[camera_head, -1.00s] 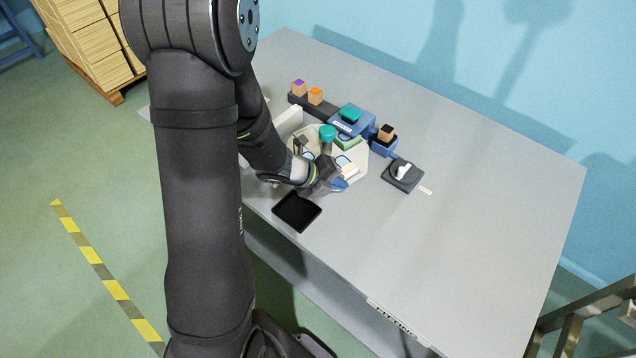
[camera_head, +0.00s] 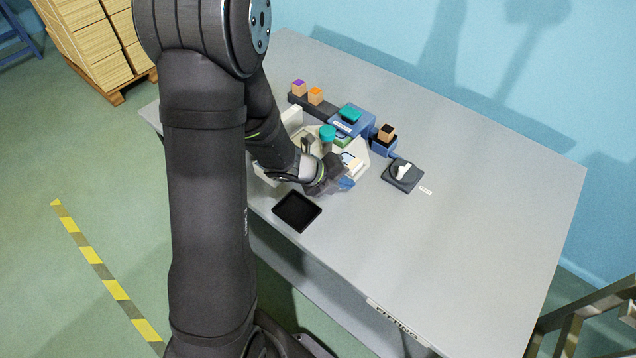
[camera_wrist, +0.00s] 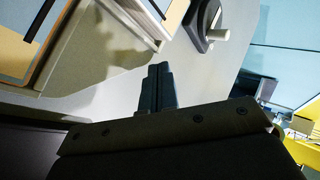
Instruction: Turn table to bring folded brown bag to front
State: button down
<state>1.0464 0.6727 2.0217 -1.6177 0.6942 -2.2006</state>
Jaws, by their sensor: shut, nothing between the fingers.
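The turntable (camera_head: 362,167) is a cream, many-sided platform with upright dividers and a post with a teal knob (camera_head: 327,132). Its front left is hidden behind my arm. My gripper (camera_head: 346,184) is shut and empty, low beside the platform's front right edge. In the wrist view my fingers (camera_wrist: 158,88) are together close to a cream platform wall (camera_wrist: 100,65); I cannot tell if they touch it. I cannot tell whether this is the folded brown bag; no bag is clearly visible in the head view.
A black square tray (camera_head: 297,211) lies in front of the platform. A dark dial base with a pale knob (camera_head: 403,172) is to the right. Behind are a blue box with a teal top (camera_head: 350,116) and several small blocks on dark holders. The table's right side is clear.

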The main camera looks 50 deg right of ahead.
jog(key=a, duration=0.4)
jog(key=shift+a, duration=0.1)
jog(key=a+r, duration=0.6)
jog(key=a, duration=0.1)
jog(key=shift+r, duration=0.4)
jog(key=d+f, duration=0.6)
jog(key=shift+d+f, duration=0.1)
jog(key=shift+d, duration=0.15)
jog(key=d, duration=0.3)
jog(key=shift+d+f, duration=0.2)
jog(key=shift+f, duration=0.1)
jog(key=shift+d, duration=0.65)
